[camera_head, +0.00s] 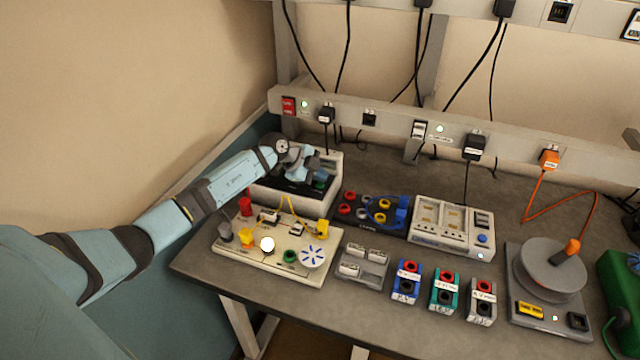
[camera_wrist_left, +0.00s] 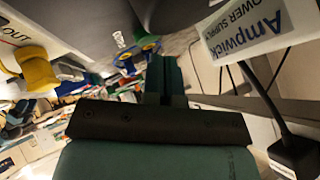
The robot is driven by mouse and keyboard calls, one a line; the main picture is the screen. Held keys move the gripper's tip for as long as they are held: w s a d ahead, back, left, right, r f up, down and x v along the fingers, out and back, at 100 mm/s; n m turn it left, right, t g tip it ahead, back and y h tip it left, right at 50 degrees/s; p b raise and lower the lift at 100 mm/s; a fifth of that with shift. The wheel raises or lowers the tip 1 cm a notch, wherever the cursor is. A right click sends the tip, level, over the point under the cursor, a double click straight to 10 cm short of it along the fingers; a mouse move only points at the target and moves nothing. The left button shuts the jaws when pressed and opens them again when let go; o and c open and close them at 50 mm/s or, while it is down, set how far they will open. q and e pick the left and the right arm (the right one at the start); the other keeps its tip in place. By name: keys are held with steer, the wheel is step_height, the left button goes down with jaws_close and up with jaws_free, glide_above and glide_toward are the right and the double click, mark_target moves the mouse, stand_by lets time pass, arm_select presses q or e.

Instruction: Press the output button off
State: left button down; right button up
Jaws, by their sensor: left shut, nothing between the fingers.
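A white power supply (camera_head: 290,203) with a dark front panel stands at the back left of the bench. Its label, "Ampwick POWER SUPPLY" (camera_wrist_left: 250,32), shows large in the left wrist view. My left gripper (camera_head: 318,176) is right at the supply's front panel and covers much of it. Its fingers (camera_wrist_left: 165,80) are shut together and hold nothing. A small green part (camera_head: 320,185) shows on the panel beside the gripper. I cannot make out the output button or whether the fingertips touch it. My right gripper is not in view.
A cream board (camera_head: 232,246) with posts and a round blue-patterned disc lies in front of the supply. A dark board (camera_head: 345,212) with terminals and a white meter box (camera_head: 450,240) stand to the right. A socket rail (camera_head: 390,122) with cables runs behind.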

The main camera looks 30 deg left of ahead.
mark_target(319, 185)
arm_select(q)
steer(key=shift+f, duration=0.1)
stand_by(0.3)
steer(key=shift+f, duration=0.35)
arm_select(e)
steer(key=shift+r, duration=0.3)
arm_select(q)
steer(key=shift+r+p, duration=0.45)
steer(key=shift+p, duration=0.55)
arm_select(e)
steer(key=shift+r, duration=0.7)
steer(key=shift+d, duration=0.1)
arm_select(q)
step_height(319, 185, up, 5)
steer(key=p, duration=0.5)
steer(key=shift+r+p, duration=0.55)
steer(key=shift+p, duration=0.1)
steer(key=shift+f, duration=0.1)
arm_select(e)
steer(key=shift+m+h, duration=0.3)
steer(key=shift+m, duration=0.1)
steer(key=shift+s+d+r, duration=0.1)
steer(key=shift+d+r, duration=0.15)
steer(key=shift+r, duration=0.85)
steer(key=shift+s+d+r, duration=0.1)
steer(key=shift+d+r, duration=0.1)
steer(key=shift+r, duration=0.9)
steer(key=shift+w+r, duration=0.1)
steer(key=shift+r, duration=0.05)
